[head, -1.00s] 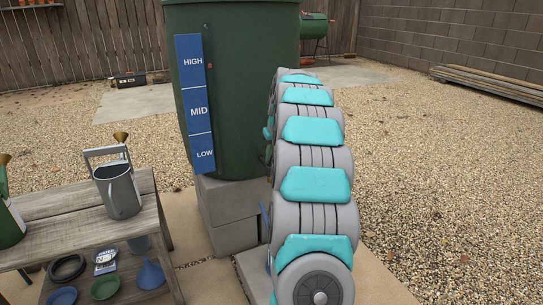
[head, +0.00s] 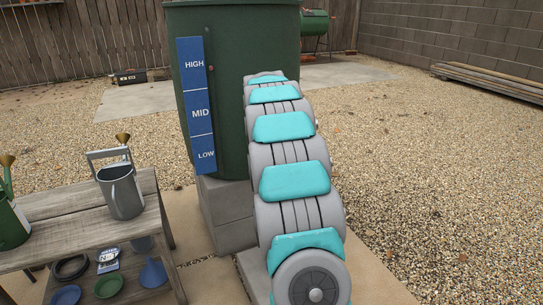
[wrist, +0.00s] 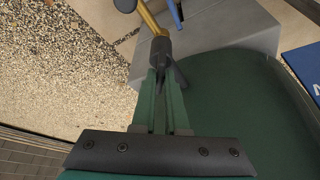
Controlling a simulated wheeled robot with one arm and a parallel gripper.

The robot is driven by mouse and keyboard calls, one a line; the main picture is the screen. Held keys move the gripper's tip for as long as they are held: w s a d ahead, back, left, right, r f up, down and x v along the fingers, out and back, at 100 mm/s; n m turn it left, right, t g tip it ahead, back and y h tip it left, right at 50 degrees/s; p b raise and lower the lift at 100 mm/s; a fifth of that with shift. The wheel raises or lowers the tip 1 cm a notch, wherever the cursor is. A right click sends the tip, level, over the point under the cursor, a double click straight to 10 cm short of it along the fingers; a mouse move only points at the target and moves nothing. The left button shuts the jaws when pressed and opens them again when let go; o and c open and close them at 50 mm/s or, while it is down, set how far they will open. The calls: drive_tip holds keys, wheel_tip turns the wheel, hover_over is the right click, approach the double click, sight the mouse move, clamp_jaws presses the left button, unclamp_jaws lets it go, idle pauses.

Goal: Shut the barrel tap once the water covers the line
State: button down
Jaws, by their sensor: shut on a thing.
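The green barrel (head: 227,60) stands on grey blocks with a blue HIGH, MID and LOW gauge board (head: 195,105) on its side. In the wrist view, a brass tap pipe (wrist: 149,17) with a dark grey fitting (wrist: 160,47) shows near the barrel wall. My gripper (wrist: 160,85) has its narrow green fingers closed at a dark part below that fitting, apparently the tap's handle. In the head view my arm hides the tap and my gripper. I cannot see any water or a line on a vessel.
A wooden bench (head: 75,225) at the left holds a grey watering can (head: 121,190) and a green one (head: 10,220). Pots and a blue funnel (head: 153,273) lie on its lower shelf. A blue strip (wrist: 177,12) shows beside the pipe. Open gravel (head: 440,180) lies to the right.

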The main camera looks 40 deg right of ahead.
drive_tip(key=shift+w+f+m+g, duration=0.1)
drive_tip(key=shift+m+g, duration=0.2)
drive_tip(key=shift+m, duration=0.7)
drive_tip(key=m+b, duration=0.1)
drive_tip(key=m, duration=0.1)
drive_tip(key=m+g+h, duration=0.1)
drive_tip(key=m, duration=0.1)
drive_tip(key=shift+w+a+m+g+b, duration=0.1)
drive_tip(key=shift+w+m+g+b, duration=0.05)
drive_tip(key=shift+m+g+b, duration=0.2)
drive_tip(key=shift+w+m, duration=0.1)
drive_tip(key=shift+m, duration=0.25)
drive_tip(key=shift+m+g+b, duration=0.5)
drive_tip(key=shift+m+g, duration=0.25)
drive_tip(key=shift+m, duration=0.85)
drive_tip(key=c, duration=0.9)
unclamp_jaws()
drive_tip(key=shift+c, duration=0.2)
